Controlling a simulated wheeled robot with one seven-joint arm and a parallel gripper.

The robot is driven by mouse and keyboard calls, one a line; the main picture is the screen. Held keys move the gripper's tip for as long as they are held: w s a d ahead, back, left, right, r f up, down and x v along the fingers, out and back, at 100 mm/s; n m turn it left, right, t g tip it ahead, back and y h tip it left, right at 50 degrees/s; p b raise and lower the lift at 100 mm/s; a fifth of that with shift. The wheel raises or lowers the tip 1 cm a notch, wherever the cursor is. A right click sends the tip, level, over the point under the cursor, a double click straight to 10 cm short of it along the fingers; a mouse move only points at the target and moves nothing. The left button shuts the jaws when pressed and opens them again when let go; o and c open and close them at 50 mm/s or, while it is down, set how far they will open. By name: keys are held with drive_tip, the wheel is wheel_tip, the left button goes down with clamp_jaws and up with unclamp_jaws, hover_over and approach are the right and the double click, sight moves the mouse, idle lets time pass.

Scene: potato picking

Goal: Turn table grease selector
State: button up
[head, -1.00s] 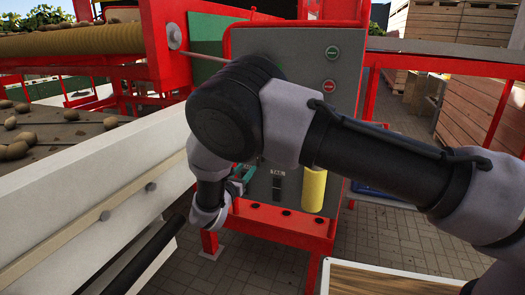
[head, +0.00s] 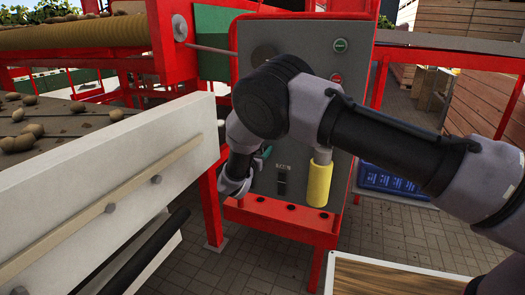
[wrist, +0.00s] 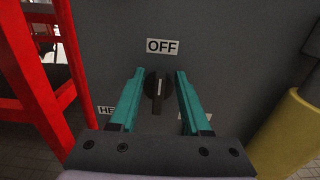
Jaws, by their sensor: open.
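The selector (wrist: 158,89) is a dark rotary knob with a pale pointer mark on the grey control panel (head: 310,50). It stands just below a white "OFF" label (wrist: 162,46) in the wrist view, and its pale mark looks upright. My gripper (wrist: 156,75) is open, its two teal fingers on the left and right of the knob with gaps on both sides. I cannot tell how deep the fingertips reach. Labels lower left and lower right are partly hidden by the fingers. In the head view my arm hides the knob.
A yellow cylinder (head: 319,184) stands right of the knob, also at the right edge of the wrist view (wrist: 290,135). Green (head: 340,45) and red (head: 336,78) buttons are higher on the panel. A red frame and a white-sided potato conveyor (head: 100,185) are at left.

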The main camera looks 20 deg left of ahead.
clamp_jaws()
drive_tip(key=shift+s+f+m, duration=0.1)
drive_tip(key=shift+m, duration=0.2)
